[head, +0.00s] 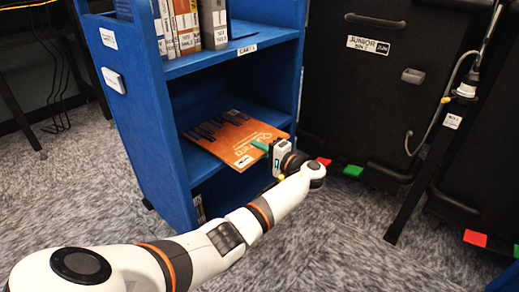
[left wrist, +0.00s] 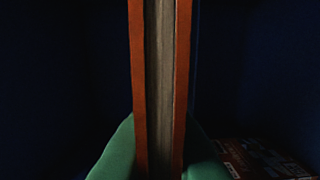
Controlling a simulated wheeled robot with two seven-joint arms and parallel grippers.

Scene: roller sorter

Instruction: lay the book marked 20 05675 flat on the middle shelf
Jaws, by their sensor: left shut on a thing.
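An orange book (head: 238,138) lies about flat at the middle shelf level of the blue cart, its near edge reaching out toward the shelf front. No number can be read on it. My left gripper (head: 268,148) is at the book's near right edge, shut on it. In the left wrist view the held book (left wrist: 160,80) shows edge-on, with orange covers and grey pages between the green finger pads (left wrist: 160,155). Whether the book rests fully on the middle shelf (head: 198,159) cannot be told. My right gripper is not in view.
The blue cart (head: 173,150) has several upright books (head: 187,25) on its top shelf. A patterned, reddish item (left wrist: 255,158) lies at lower right in the left wrist view. Black bins (head: 375,85) stand right of the cart. Carpet is clear in front.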

